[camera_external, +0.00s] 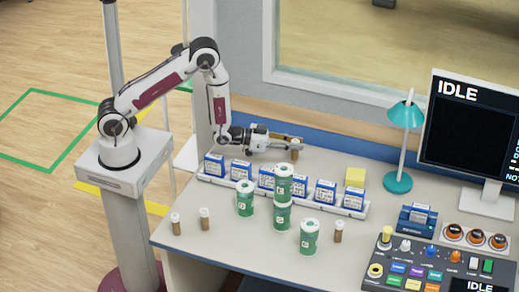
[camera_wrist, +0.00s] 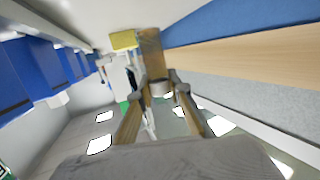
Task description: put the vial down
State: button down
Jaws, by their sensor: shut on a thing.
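A small brown vial (camera_external: 295,154) with a pale cap is between the fingertips of my gripper (camera_external: 297,144), above the back of the table behind the row of blue boxes. In the wrist view the vial (camera_wrist: 151,52) stands out beyond the fingertips (camera_wrist: 162,84), and my gripper is shut on it. I cannot tell exactly how high its base is above the tabletop. Other brown vials stand on the table: two at the front left (camera_external: 175,223) (camera_external: 204,218) and one at the right (camera_external: 338,231).
A white rack (camera_external: 212,182) holds several blue boxes (camera_external: 325,193) in front of my gripper. Several green-and-white canisters (camera_external: 244,198) stand near it. A yellow block (camera_external: 355,177), teal lamp (camera_external: 398,181) and control panel (camera_external: 422,268) are to the right. The front-left tabletop has free room.

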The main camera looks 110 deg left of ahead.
aim_at(295, 152)
dwell(0.3)
jog(key=shift+f, duration=2.05)
jog(key=shift+f, duration=0.2)
jog(key=c, duration=1.9)
grip_release()
jog(key=shift+r, duration=0.1)
jog(key=shift+r, duration=0.15)
jog(key=shift+v, duration=3.75)
